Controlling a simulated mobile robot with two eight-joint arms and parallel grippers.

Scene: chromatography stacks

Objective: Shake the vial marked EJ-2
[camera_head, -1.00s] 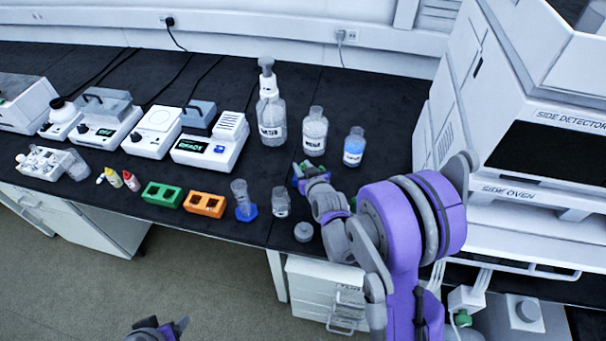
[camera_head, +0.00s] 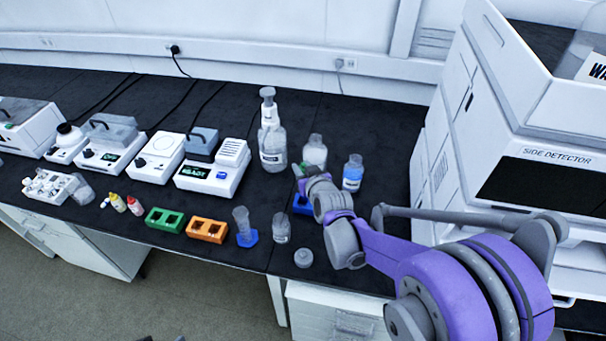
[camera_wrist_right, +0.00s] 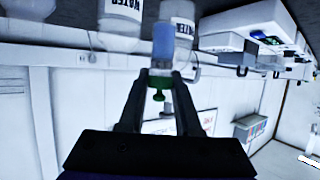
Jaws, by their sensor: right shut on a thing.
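My right gripper (camera_head: 300,180) is over the bench, in front of the bottles in the head view. In the right wrist view its fingers (camera_wrist_right: 161,80) are shut on a small vial (camera_wrist_right: 163,50) with a green cap (camera_wrist_right: 158,82) and a bluish body. The vial's body extends past the fingertips. No EJ-2 mark is readable on it. In the head view the arm and hand largely hide the vial. My left gripper is not recognisable in either view.
Behind the hand stand a wash bottle (camera_head: 272,140), a clear bottle (camera_head: 315,152) and a blue-filled bottle (camera_head: 352,175). Green (camera_head: 165,220) and orange (camera_head: 207,230) racks, a beaker-like vessel (camera_head: 281,230) and a small grey disc (camera_head: 303,258) lie left. The detector stack (camera_head: 545,175) stands right.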

